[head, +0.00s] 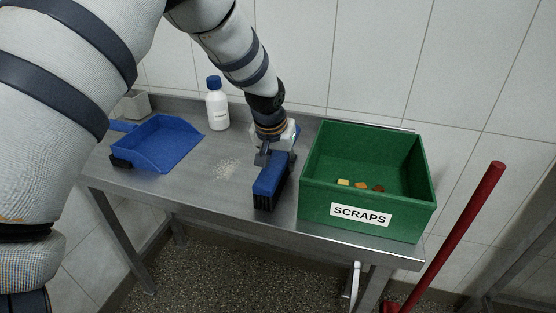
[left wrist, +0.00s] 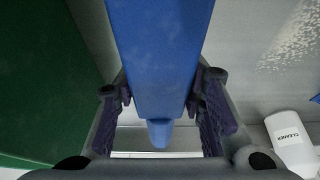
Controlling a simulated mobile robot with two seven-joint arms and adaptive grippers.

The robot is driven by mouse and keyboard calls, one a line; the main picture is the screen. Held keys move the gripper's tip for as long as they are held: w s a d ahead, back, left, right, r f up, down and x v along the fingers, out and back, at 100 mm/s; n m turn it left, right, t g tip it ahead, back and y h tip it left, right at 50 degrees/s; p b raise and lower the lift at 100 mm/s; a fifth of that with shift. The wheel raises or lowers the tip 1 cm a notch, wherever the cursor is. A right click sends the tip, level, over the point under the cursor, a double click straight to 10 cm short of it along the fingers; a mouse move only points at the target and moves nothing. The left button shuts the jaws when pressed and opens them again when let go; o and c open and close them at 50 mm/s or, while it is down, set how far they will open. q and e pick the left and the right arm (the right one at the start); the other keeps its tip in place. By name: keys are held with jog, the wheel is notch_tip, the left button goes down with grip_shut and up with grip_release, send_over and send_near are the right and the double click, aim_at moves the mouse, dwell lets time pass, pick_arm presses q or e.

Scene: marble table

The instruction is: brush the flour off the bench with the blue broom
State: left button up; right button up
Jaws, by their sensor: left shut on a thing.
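The blue broom (head: 269,181), a hand brush with dark bristles, is near the middle of the metal bench (head: 190,190), bristles down. My left gripper (head: 275,150) is shut on it from above; in the left wrist view the blue broom (left wrist: 160,60) lies between the two fingers (left wrist: 165,110). The flour (head: 227,168) is a pale, speckled patch on the bench, left of the broom and apart from it. The flour (left wrist: 300,35) also shows at the upper right of the left wrist view. My right gripper is out of view.
A green scraps crate (head: 325,209) with a few small pieces inside stands close right of the broom. A blue dustpan (head: 165,143) lies at the left of the bench. A white cleaner bottle (head: 217,108) stands at the back. A red pole (head: 455,230) leans off the right end.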

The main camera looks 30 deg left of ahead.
aim_at(286, 155)
pick_arm(q)
jog(key=shift+d, duration=0.4)
jog(key=shift+w+d+r, duration=0.15)
jog(key=shift+d+r, duration=0.1)
jog(key=shift+d, duration=0.05)
notch_tip(286, 155, up, 2)
jog(key=shift+w+r, duration=0.1)
jog(key=shift+a+r, duration=0.3)
jog(key=shift+r, duration=0.25)
jog(key=shift+d+r, duration=0.1)
jog(key=shift+r, duration=2.15)
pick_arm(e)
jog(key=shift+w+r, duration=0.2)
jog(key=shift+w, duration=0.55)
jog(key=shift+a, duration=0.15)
